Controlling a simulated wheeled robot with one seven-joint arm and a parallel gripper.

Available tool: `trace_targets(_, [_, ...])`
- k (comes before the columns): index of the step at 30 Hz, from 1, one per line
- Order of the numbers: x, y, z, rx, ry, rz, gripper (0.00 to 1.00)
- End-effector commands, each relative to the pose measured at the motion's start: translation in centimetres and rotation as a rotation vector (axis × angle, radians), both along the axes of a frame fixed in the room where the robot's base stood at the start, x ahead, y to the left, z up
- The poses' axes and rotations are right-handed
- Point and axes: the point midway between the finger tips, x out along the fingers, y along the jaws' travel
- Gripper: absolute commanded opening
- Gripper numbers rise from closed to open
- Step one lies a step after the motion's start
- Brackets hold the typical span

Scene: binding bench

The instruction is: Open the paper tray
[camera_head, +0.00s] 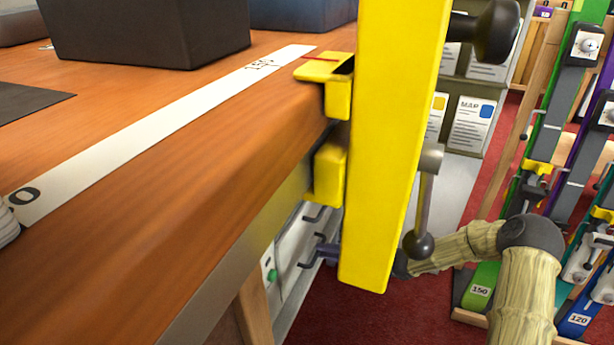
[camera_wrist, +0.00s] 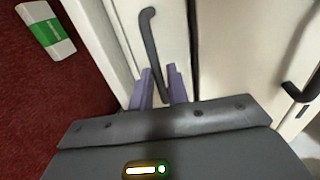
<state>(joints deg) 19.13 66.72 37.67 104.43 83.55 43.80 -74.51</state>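The paper tray is not labelled in these frames. In the wrist view a pale front panel (camera_wrist: 170,32) carries a long dark bar handle (camera_wrist: 151,42), which I take to be the tray's. My gripper (camera_wrist: 160,72) has its two purple fingers apart, one on either side of the handle's lower part. Whether they touch it I cannot tell. In the head view my gripper (camera_head: 326,252) shows small beneath the bench, beside dark handles on the pale cabinet (camera_head: 294,250). A yellow clamp hides much of that area. The panel looks closed.
A second dark handle (camera_wrist: 301,92) sits on the neighbouring pale front at right. The large yellow clamp (camera_head: 385,130) grips the edge of the wooden bench (camera_head: 200,150), close to my arm. Racked clamps (camera_head: 550,170) stand at right. Red floor (camera_head: 350,315) lies open below.

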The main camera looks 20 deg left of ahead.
Motion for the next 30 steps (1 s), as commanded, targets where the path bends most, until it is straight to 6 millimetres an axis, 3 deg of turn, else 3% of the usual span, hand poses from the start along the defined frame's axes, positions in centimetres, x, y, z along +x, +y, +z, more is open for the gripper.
trace_targets(10, [0.0,0.0,-0.1,0.01,-0.004,0.002,0.0])
trace_targets(16, [-0.1,-1.7,0.1,0.011,-0.005,0.0,0.0])
trace_targets(23, [-0.7,-6.5,0.3,0.008,-0.002,-0.005,0.0])
trace_targets(30, [-1.6,-13.2,0.3,0.002,-0.001,-0.007,0.0])
